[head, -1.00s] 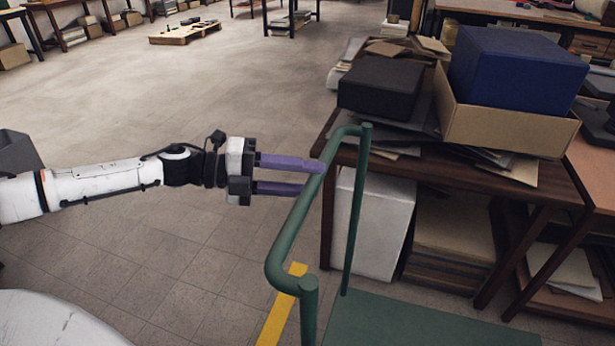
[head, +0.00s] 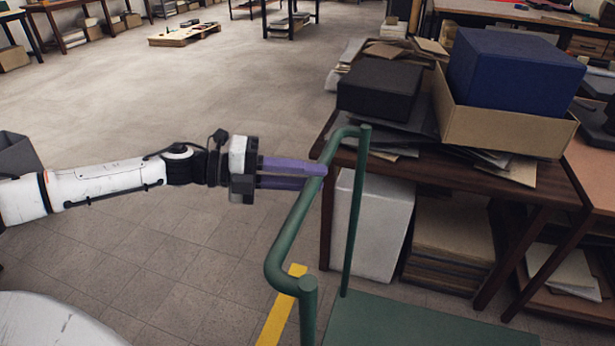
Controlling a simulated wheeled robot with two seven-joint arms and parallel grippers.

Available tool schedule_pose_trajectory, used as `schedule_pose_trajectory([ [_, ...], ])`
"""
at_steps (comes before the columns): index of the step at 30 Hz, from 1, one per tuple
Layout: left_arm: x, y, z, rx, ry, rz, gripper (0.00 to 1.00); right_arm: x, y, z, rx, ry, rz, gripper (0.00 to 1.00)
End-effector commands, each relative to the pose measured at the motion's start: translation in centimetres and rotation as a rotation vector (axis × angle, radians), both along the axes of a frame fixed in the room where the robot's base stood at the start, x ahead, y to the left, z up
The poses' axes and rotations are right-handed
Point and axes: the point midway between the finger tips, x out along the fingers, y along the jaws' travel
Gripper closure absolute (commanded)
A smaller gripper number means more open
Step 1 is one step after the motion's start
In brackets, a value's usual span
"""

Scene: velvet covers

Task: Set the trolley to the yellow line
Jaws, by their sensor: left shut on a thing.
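The green trolley (head: 420,322) stands at the bottom right, with its flat deck cut off by the frame edge. Its tubular handle (head: 287,240) rises at the deck's left end. My left gripper (head: 318,175) reaches in from the left and is shut on the upper rail of the handle, with its purple fingers across the bar. The yellow line (head: 279,309) is a strip on the floor, just left of the handle's near post; part of it is hidden behind the handle or below the frame. My right gripper is not in view.
A wooden table (head: 450,178) close behind the handle carries a black box (head: 378,88), a blue box (head: 513,70) in a cardboard tray, and papers. A white block (head: 372,222) sits beneath it. A pallet (head: 184,35) lies far back. Open floor spreads left.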

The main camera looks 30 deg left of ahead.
Motion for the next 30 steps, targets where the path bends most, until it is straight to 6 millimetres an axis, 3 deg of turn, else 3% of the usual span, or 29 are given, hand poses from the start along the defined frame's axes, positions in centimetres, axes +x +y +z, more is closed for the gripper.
schedule_pose_trajectory([
  [1, -0.30, 0.29, -1.60, 0.020, 0.019, 0.004, 1.00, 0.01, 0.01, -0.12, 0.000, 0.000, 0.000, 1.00],
  [27, -0.23, 0.40, -1.65, 0.023, 0.018, 0.008, 1.00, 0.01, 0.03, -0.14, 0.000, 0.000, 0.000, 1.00],
  [28, -0.23, 0.40, -1.65, 0.023, 0.018, 0.008, 0.78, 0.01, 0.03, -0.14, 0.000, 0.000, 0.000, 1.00],
  [30, -0.24, 0.39, -1.64, 0.022, 0.018, 0.007, 0.66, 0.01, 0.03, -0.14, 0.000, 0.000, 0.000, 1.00],
])
